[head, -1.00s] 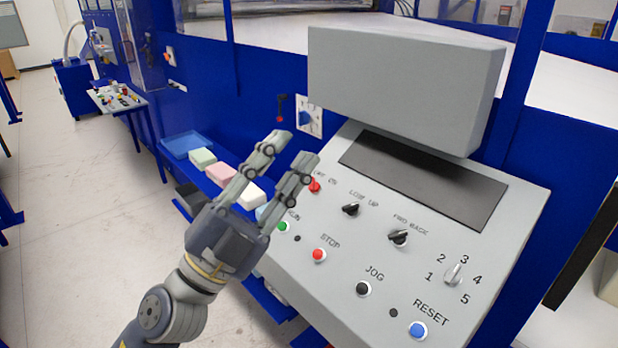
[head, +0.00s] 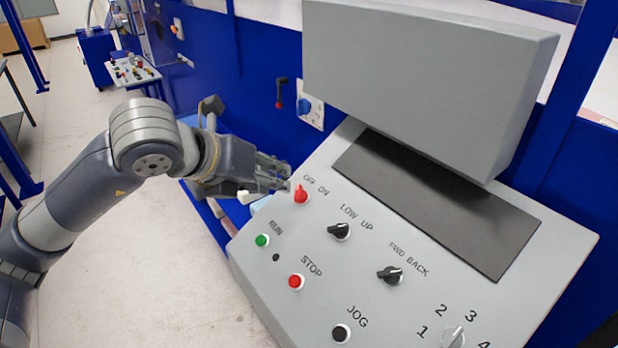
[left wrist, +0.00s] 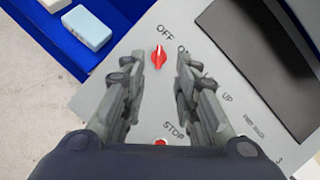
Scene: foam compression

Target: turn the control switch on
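The control switch is a red knob (head: 301,194) on the upper left of the sloped grey control panel (head: 300,325), with OFF and ON printed by it. The knob also shows in the left wrist view (left wrist: 159,58), between and just beyond my fingertips. My left gripper (head: 285,178) is beside the knob at the panel's left edge. In the left wrist view its two fingers (left wrist: 170,60) are apart, with nothing held between them. Whether a finger touches the knob I cannot tell. My right gripper is in neither view.
Black LOW/UP (head: 339,231) and FWD/BACK (head: 390,275) knobs, a green RUN button (head: 261,240) and a red STOP button (head: 296,282) sit close by. A grey box (head: 420,85) overhangs the panel's back. Foam blocks (left wrist: 90,27) lie in a blue tray at the left.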

